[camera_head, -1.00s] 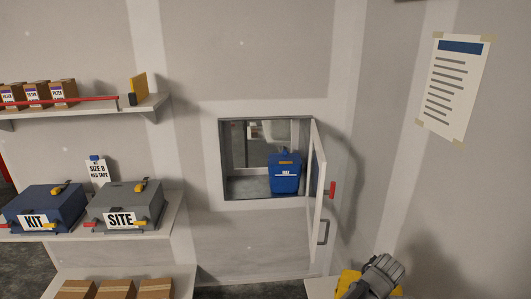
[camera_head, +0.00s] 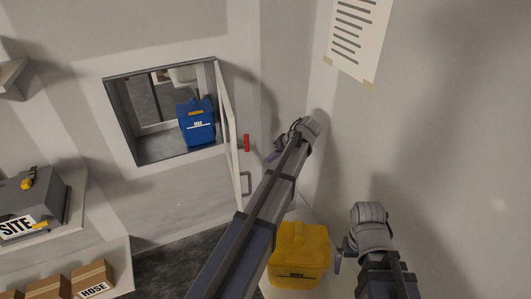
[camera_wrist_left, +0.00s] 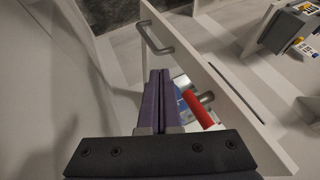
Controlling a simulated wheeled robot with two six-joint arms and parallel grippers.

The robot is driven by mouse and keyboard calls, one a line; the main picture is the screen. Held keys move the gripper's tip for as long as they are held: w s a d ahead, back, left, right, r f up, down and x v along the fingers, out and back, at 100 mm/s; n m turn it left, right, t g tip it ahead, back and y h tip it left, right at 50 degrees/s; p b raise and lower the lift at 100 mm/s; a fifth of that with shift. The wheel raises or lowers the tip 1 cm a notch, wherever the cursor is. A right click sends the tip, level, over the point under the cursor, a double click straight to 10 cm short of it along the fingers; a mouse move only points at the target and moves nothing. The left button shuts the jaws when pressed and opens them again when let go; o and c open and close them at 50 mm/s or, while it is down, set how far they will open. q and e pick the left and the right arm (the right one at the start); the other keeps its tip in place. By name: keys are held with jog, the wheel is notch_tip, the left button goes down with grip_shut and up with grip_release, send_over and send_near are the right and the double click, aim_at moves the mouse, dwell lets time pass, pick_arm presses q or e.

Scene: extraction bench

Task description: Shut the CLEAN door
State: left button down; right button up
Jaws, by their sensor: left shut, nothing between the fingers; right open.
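The CLEAN door (camera_head: 230,125) is a thin white panel, hinged at the right of a wall hatch and standing open into the room. It has a red handle (camera_head: 247,142) and a grey pull bar (camera_head: 245,184). My left gripper (camera_head: 271,156) is shut and empty, right of the door on its handle side. In the left wrist view, its purple fingers (camera_wrist_left: 163,83) are beside the door panel (camera_wrist_left: 218,85), near the red handle (camera_wrist_left: 197,107); contact cannot be told. My right gripper (camera_head: 340,261) is open, lower right, away from the door.
A blue box (camera_head: 197,126) stands inside the hatch, clear of the door panel. A yellow container (camera_head: 300,252) is below my left arm. A side wall with a paper notice (camera_head: 357,35) bounds the right. Shelves with a grey SITE case (camera_head: 30,205) and cartons are left.

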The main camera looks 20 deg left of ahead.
pick_arm(q)
jog(key=s+a+f+b, duration=0.1)
jog(key=a+f+b, duration=0.6)
jog(key=a, duration=0.3)
jog(key=shift+s+g+b, duration=0.3)
jog(key=shift+b, duration=0.2)
jog(key=shift+a, duration=0.1)
